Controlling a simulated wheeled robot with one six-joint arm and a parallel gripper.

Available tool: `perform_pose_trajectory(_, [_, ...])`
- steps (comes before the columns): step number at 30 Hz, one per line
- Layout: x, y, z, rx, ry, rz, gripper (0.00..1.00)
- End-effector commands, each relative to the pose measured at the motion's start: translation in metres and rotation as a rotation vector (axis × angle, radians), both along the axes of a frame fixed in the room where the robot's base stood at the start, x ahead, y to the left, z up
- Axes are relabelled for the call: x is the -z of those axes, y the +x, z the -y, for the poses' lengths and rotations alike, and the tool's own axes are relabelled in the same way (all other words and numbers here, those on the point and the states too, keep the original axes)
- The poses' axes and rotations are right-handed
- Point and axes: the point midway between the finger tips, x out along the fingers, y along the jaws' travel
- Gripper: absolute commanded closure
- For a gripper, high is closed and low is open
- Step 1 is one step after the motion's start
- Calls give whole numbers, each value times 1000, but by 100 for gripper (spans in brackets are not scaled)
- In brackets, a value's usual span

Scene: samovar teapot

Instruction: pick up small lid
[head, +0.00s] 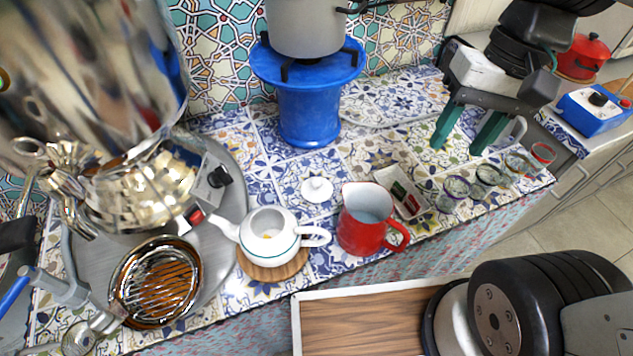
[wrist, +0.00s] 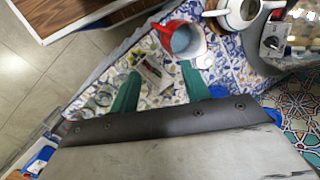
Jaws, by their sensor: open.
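The small lid (head: 317,189) is white and round with a knob on top. It lies on the patterned tiles in the head view, behind the red pitcher and to the right of the white teapot (head: 269,236). The teapot has no lid on it and stands on a round wooden trivet (head: 272,272). My gripper (head: 462,142) has two green fingers, spread apart with nothing between them. It is above the right part of the counter, well to the right of the lid. In the wrist view the open fingers (wrist: 165,92) show over the counter. I cannot make out the lid clearly there.
A red pitcher (head: 366,226) stands just in front of the lid; it also shows in the wrist view (wrist: 183,40). A blue stand (head: 308,105) bears a grey pot behind. A large samovar (head: 100,90) fills the left. Several glasses (head: 489,177) and a small tray (head: 402,194) stand right.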

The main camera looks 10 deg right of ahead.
Motion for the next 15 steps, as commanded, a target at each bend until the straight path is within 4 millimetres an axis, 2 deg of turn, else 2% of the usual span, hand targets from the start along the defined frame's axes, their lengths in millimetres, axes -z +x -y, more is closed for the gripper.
perform_pose_trajectory(1, [9, 11, -8, 35, 44, -65, 53])
perform_pose_trajectory(8, [50, 59, -42, 225, 235, -308, 53])
perform_pose_trajectory(15, [108, 108, -70, 464, 401, -558, 53])
